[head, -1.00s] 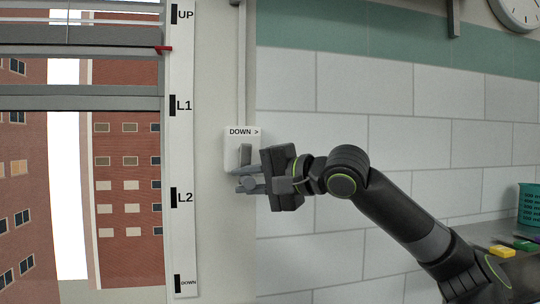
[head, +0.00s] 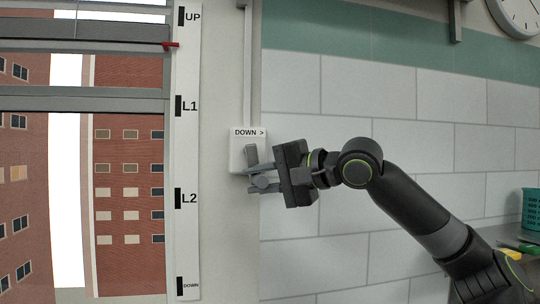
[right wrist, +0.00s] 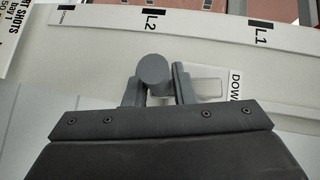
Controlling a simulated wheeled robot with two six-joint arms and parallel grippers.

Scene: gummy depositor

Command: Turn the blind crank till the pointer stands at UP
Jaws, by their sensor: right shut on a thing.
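The red pointer (head: 171,45) is on the scale strip (head: 186,150) beside the window. It stands between the UP mark (head: 182,16) and the L1 mark (head: 179,105), nearer UP. The blind crank (head: 251,158) is a grey arm on a white box (head: 236,150) labelled "DOWN >". My right gripper (head: 262,178) is at the crank's lower end, shut on its knob. In the right wrist view the round grey knob (right wrist: 154,70) shows between the two fingers. My left gripper is not in view.
The raised blind (head: 80,30) covers the window top. A white-tiled wall (head: 360,100) is behind my right arm. A green basket (head: 530,210) stands at the right edge, and a clock (head: 515,15) hangs top right.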

